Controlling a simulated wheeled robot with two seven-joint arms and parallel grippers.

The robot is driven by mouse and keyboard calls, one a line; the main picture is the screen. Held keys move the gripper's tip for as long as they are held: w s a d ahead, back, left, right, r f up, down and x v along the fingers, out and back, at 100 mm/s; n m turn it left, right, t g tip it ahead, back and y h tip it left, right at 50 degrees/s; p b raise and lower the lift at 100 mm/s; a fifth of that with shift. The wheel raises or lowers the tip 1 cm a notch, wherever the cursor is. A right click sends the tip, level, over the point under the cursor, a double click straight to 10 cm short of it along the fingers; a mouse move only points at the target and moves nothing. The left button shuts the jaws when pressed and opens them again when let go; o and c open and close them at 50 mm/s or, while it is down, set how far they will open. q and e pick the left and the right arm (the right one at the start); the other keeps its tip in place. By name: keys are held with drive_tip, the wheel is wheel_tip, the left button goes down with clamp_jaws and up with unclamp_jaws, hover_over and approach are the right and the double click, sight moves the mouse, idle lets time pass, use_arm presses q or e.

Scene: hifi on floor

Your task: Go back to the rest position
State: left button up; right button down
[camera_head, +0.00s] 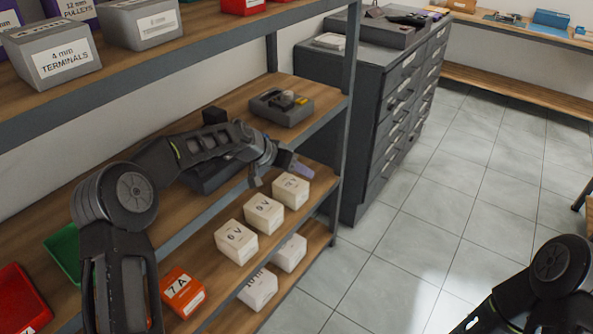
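My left arm comes in from the lower left and reaches over the wooden shelf boards. My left gripper (279,176) is at the arm's far end, near the shelf's front edge and just above the white boxes. Its two fingertips look spread apart, and I see nothing clearly held between them. A pale purplish part shows at its right side; it is too small to tell its details. My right arm (560,268) shows only as a bent joint and link at the lower right. My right gripper is out of the picture.
White boxes (237,242) stand below my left gripper, with an orange box (182,292) and a red bin (20,300) nearer. A grey tray (282,107) lies behind it. A shelf post (347,100) and drawer cabinet (375,110) stand right. Tiled floor (430,230) is clear.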

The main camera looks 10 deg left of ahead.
idle(0.5)
use_arm(q)
drive_tip(key=s+d+f+n+g+y, duration=0.1)
drive_tip(key=s+d+f+n, duration=0.2)
drive_tip(key=s+f, duration=0.65)
drive_tip(key=s+d+f+n, duration=0.25)
drive_tip(key=s+f, duration=0.35)
drive_tip(key=f, duration=0.6)
drive_tip(key=s+d+f+g, duration=0.1)
drive_tip(key=s+f, duration=0.1)
drive_tip(key=s, duration=0.8)
drive_tip(key=s+d+f+g, duration=0.2)
drive_tip(key=s+f, duration=0.1)
drive_tip(key=s, duration=0.7)
drive_tip(key=s+d+f+g, duration=0.2)
drive_tip(key=s+f, duration=0.1)
drive_tip(key=s, duration=0.7)
drive_tip(key=shift+f+y, duration=0.15)
drive_tip(key=shift+y, duration=0.15)
